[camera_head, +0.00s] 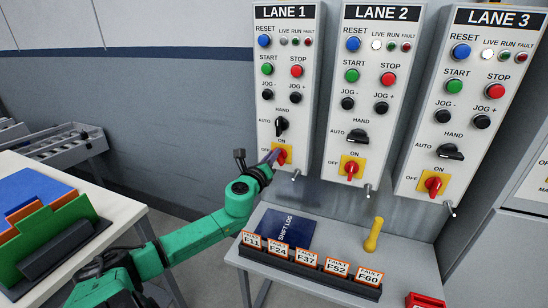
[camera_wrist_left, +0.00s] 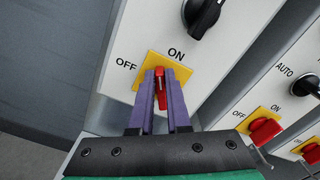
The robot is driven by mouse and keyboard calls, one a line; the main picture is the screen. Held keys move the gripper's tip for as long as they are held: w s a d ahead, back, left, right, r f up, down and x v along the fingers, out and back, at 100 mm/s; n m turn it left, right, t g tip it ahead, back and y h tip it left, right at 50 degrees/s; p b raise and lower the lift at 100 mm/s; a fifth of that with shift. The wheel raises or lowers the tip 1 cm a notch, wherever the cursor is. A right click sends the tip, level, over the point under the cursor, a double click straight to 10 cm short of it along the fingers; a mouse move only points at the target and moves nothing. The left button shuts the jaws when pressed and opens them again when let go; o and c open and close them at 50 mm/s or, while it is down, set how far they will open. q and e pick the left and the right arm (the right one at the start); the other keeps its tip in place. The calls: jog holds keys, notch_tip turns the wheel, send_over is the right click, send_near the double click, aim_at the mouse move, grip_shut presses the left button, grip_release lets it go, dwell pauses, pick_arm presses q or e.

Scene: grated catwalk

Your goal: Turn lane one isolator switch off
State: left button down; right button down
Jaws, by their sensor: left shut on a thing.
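The lane one isolator is a red handle on a yellow plate (camera_head: 277,164) low on the LANE 1 panel (camera_head: 288,92), with ON above and OFF at left. In the left wrist view the red handle (camera_wrist_left: 161,88) stands between the purple fingers. My left gripper (camera_head: 275,157) is shut on it. The LANE 1 LIVE lamp (camera_head: 283,41) looks grey, while the LIVE lamps of LANE 2 (camera_head: 376,44) and LANE 3 (camera_head: 487,54) look white. My right gripper is not in view.
Similar red isolators of LANE 2 (camera_head: 351,169) and LANE 3 (camera_head: 433,185) stand to the right. A black selector (camera_head: 281,125) is just above. Below are a blue shift log (camera_head: 285,229), a row of fault cards (camera_head: 307,258) and a yellow object (camera_head: 374,235).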

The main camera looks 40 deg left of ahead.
pick_arm(q)
jog(key=n, duration=0.4)
jog(key=f+n, duration=0.1)
jog(key=n, duration=0.2)
jog(key=a+n, duration=0.1)
jog(key=n, duration=0.3)
jog(key=shift+s+f+n, duration=0.15)
jog(key=shift+f+n, duration=0.15)
jog(key=shift+f, duration=0.05)
dwell(0.3)
jog(key=c, duration=0.9)
grip_release()
jog(key=shift+f, duration=0.1)
jog(key=b+v, duration=0.2)
jog(key=v, duration=1.2)
jog(key=shift+s+d, duration=0.15)
jog(key=shift+s, duration=0.1)
